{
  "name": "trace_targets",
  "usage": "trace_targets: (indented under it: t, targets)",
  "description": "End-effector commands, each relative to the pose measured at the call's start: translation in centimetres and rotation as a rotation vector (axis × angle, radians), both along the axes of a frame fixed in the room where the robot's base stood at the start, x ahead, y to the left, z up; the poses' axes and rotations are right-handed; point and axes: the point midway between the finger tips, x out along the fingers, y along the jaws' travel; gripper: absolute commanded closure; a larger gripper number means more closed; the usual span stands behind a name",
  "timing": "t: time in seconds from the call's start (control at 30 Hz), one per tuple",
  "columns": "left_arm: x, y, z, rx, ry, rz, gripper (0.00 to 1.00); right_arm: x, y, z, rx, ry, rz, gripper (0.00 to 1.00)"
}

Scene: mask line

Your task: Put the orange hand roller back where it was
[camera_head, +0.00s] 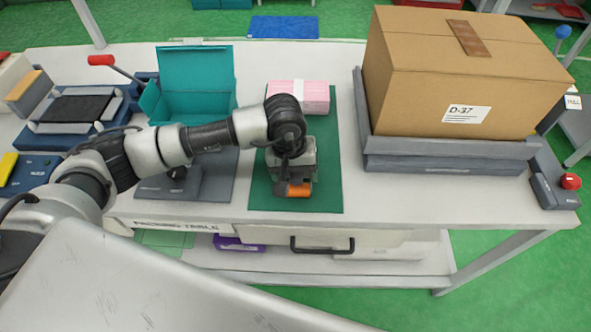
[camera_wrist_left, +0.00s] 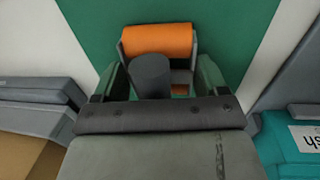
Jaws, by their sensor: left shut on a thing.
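The orange hand roller (camera_head: 299,190) is over the front part of the green mat (camera_head: 322,196), near the table's front edge. In the left wrist view the orange roller cylinder (camera_wrist_left: 158,41) shows just beyond the fingertips, with its grey handle (camera_wrist_left: 151,76) between the two fingers. My left gripper (camera_head: 287,184) is shut on the hand roller's handle and points down at the mat. Part of the roller is hidden by the gripper in the head view. I cannot tell whether the roller touches the mat. My right gripper is not in view.
Pink packs (camera_head: 315,97) lie at the mat's back. A teal open box (camera_head: 194,72) stands to the left. A large cardboard box (camera_head: 405,90) sits on a grey platform (camera_head: 445,150) at right, with a red button (camera_head: 570,181) beside it. The mat's front is mostly clear.

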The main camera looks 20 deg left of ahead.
Motion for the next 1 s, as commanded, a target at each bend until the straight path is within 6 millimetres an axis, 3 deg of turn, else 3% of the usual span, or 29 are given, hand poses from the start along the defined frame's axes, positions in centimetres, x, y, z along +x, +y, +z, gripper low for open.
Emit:
trace_targets:
  t: [0.13,0.17,0.33,0.73,1.0]
  targets:
    - [0.0,0.0,-0.3,-0.001,-0.001,0.000,0.49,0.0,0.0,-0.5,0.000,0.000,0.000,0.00]
    - [0.0,0.0,-0.3,0.000,0.000,0.000,0.25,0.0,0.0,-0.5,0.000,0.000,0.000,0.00]
    - [0.0,0.0,-0.2,0.001,0.000,0.000,0.01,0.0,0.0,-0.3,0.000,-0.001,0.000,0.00]
    - [0.1,0.1,0.7,0.000,-0.003,0.000,0.01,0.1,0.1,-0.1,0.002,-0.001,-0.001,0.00]
    - [-0.1,0.8,6.1,0.001,-0.006,0.001,0.01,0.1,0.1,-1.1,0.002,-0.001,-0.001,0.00]
